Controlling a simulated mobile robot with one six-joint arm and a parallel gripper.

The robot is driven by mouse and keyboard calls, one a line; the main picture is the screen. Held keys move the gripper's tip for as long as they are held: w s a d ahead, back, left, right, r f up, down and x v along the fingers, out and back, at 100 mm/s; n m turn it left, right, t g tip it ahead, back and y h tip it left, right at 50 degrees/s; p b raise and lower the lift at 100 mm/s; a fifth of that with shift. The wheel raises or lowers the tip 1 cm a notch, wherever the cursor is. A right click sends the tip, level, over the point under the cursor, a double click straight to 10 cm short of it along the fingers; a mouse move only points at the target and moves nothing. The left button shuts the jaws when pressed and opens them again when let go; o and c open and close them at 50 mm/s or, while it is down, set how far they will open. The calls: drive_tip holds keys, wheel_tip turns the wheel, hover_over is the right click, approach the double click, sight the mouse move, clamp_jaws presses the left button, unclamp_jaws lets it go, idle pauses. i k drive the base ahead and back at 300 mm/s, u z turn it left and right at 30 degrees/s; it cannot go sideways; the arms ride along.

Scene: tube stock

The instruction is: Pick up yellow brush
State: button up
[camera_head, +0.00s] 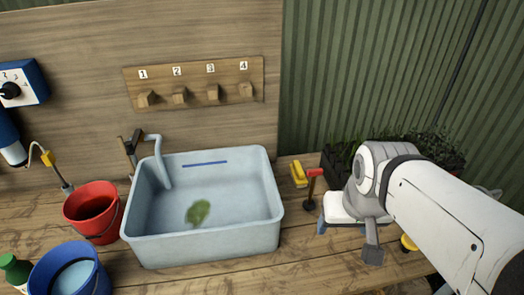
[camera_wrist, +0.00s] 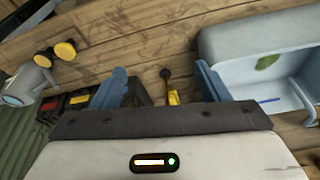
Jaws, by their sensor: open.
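A small yellow block-shaped thing, which looks like the yellow brush (camera_head: 298,173), lies on the wooden bench just right of the sink. A yellow piece of it (camera_wrist: 173,97) shows between my fingers in the wrist view, mostly hidden by my gripper's body. My gripper (camera_head: 343,228) is right of the brush and nearer the front, above the bench. In the wrist view my gripper (camera_wrist: 160,85) has its two blue fingers wide apart with nothing held between them.
A dark-handled tool with a red top (camera_head: 313,182) is close beside the brush. The pale blue sink (camera_head: 208,246) stands left, with red (camera_head: 92,208) and blue (camera_head: 70,270) buckets beyond. A planter (camera_head: 333,165) stands behind my arm. A watering can (camera_wrist: 28,85) shows in the wrist view.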

sight(298, 176)
drive_tip(key=u, duration=0.9)
drive_tip(key=k, duration=1.6)
drive_tip(key=z, duration=0.45)
drive_tip(key=i, duration=1.65)
drive_tip(key=z, duration=0.1)
